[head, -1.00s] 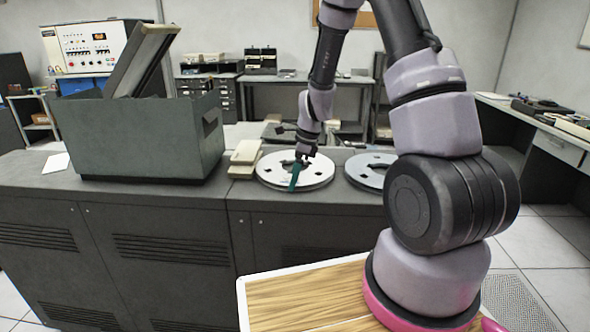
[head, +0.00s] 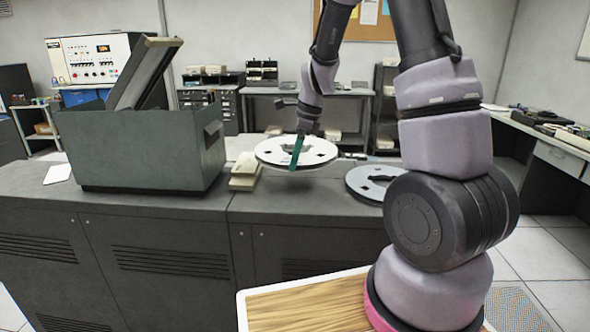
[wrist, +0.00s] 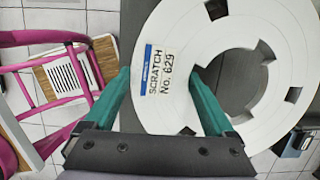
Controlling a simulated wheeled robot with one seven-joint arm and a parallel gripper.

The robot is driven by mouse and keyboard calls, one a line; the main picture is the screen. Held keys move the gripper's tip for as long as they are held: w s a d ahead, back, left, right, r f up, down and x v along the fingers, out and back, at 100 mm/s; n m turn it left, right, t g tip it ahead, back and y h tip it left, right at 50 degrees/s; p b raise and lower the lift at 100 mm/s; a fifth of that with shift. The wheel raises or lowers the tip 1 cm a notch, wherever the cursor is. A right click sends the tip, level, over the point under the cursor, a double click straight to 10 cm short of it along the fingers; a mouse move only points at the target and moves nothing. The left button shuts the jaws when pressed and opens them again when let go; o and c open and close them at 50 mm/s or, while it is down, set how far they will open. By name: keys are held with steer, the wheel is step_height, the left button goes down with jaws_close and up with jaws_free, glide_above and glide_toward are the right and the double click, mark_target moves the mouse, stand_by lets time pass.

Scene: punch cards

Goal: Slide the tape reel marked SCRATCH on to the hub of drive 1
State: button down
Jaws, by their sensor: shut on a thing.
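The white SCRATCH reel (head: 268,151) hangs nearly level above the dark counter in the head view. My gripper (head: 295,158), with green fingers, is shut on its rim. In the wrist view the SCRATCH reel (wrist: 228,100) fills much of the picture, with its label "SCRATCH No. 629" between the fingers of my gripper (wrist: 160,80). The reel's large centre hole and several square notches show. I cannot make out drive 1 or its hub in either view.
Another pale reel (head: 360,189) lies flat on the counter (head: 290,205) to the right. A dark grey-green box (head: 140,150) with a tilted lid stands at the left. A cream stack (head: 244,176) lies beside it.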

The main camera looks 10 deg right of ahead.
steer(key=shift+r, duration=2.25)
